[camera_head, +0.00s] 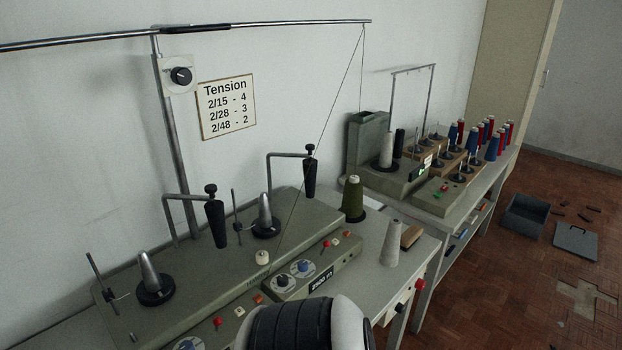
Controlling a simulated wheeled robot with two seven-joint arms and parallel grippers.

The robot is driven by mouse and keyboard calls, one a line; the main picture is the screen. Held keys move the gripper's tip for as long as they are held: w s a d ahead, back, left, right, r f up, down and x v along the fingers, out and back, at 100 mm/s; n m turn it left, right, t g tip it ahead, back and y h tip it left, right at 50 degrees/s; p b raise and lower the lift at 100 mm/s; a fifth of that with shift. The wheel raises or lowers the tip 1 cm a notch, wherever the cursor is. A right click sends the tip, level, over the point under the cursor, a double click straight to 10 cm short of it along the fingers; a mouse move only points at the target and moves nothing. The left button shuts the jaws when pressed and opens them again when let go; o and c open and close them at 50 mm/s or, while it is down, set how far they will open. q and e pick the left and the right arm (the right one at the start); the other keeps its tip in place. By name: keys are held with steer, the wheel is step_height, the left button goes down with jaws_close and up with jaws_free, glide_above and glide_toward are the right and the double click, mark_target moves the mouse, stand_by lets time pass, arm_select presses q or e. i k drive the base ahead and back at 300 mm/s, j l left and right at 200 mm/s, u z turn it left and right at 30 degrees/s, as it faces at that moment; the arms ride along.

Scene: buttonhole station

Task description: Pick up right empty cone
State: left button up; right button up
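Two tapered black cones hang from bent arms on the grey-green winding machine (335,225): a left one (216,224) and a right one (310,180). Below them, two bare grey tapered spindles on black round bases stand on the machine, one at left (150,272) and one at right (265,214). A pale grey cone (392,243) stands upright on the table right of the machine. I cannot tell which of these is the right empty cone. Neither gripper shows. A black ribbed, white-edged part, probably of my arm, covers the machine's front at the bottom.
An olive thread cone (353,199) stands behind the machine's right end. A brown block (411,236) lies beside the pale cone. A second machine (440,196) and red and blue spools (492,147) fill the farther table. A grey box (524,217) sits on the floor.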

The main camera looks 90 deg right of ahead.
mark_target(390, 255)
steer(key=z, duration=3.35)
